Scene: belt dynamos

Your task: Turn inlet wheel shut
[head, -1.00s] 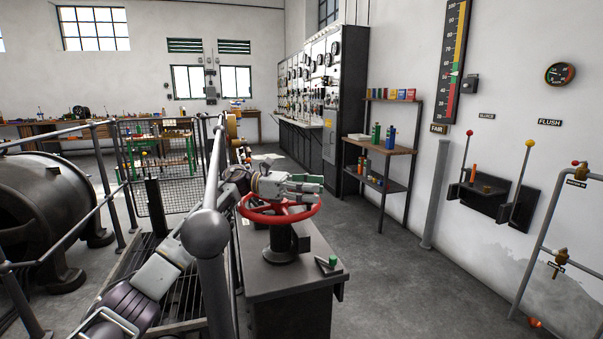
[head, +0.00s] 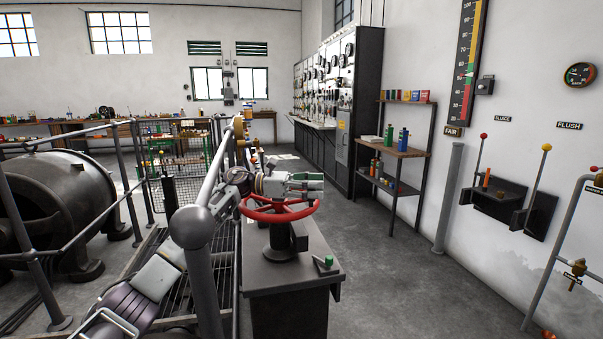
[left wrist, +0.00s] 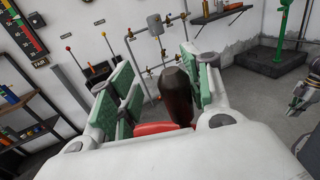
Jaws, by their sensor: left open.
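The red inlet wheel (head: 252,215) lies flat on a dark post above a grey cabinet. My left gripper (head: 312,187) is open at the far side of its rim. In the left wrist view its green-padded fingers (left wrist: 160,95) stand either side of a dark brown upright handle (left wrist: 178,97), with a gap on the left. The handle is closer to the right finger; contact cannot be told. A red part of the wheel (left wrist: 152,128) shows below, partly hidden by the gripper. A grey jointed part at the wrist view's right edge looks like my right gripper (left wrist: 304,95), its fingers unclear.
The cabinet top (head: 262,275) carries a small green-topped item (head: 325,262). A grey railing (head: 200,260) stands close left of the wheel. A shelf rack (head: 402,150) and wall levers (head: 533,190) are at the right. The floor between is clear.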

